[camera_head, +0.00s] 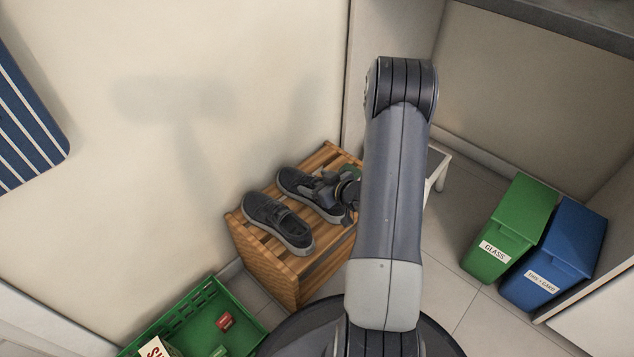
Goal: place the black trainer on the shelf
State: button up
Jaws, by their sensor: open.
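Two black trainers with grey soles rest side by side on a slatted wooden shelf (270,268). The left trainer (272,218) lies clear of my gripper. The right trainer (298,184) lies partly under my gripper (326,191), which is open over its right part. I cannot tell whether the fingers touch that trainer. My arm comes down in front and hides the shelf's right side.
A green crate (190,309) with small boxes stands at the lower left. A green glass bin (510,230) and a blue bin (556,255) stand at the right. A white stool-like frame (440,165) shows behind my arm. The wall is close behind the shelf.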

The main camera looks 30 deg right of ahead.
jog(key=p+v, duration=0.3)
jog(key=v, duration=0.7)
jog(key=shift+s+d+r+p, duration=0.1)
jog(key=shift+s+r+p, duration=0.15)
jog(key=shift+r+p, duration=0.1)
jog(key=shift+s+d+r, duration=0.15)
jog(key=shift+s+r, duration=0.05)
jog(key=shift+s, duration=0.4)
